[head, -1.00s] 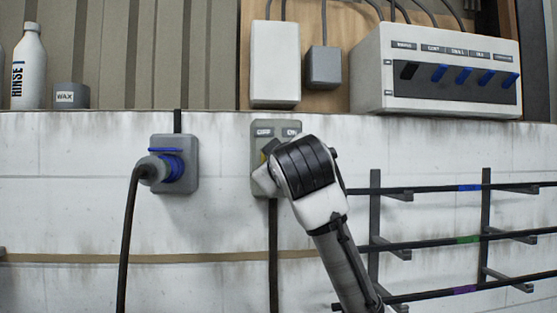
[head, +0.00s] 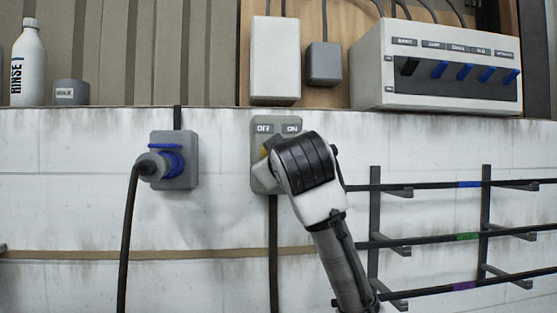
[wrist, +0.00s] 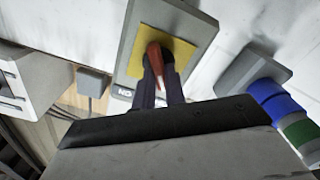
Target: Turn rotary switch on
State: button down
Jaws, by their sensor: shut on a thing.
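The rotary switch is a grey wall box (head: 257,142) with OFF and ON labels along its top in the head view. The wrist view shows its box (wrist: 203,30), a yellow plate (wrist: 180,47) and a red handle (wrist: 155,55). My gripper (wrist: 160,82) is shut on the red handle, with its dark fingers on either side of it. The ON label shows left of the fingers in the wrist view; the OFF label is not clear there. In the head view my wrist covers the handle and fingertips; only a bit of yellow shows.
A blue plug (head: 172,163) in a grey socket (head: 187,142) is left of the switch, its cable hanging down. Racks with dark bars (head: 425,187) are at right. A white box with blue levers (head: 385,90) and a RINSE bottle (head: 28,65) sit above.

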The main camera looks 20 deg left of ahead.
jog(key=shift+w+d+m+p, duration=0.1)
jog(key=shift+d+m+p, duration=0.1)
jog(key=shift+m, duration=2.3)
jog(key=shift+d+m+p, duration=0.1)
jog(key=shift+m+p, duration=0.15)
jog(key=shift+m, duration=2.25)
jog(key=shift+w+d+m+p, duration=0.1)
jog(key=shift+m+p, duration=0.1)
jog(key=shift+m, duration=2.3)
jog(key=c, duration=1.5)
grip_release()
jog(key=shift+o, duration=0.2)
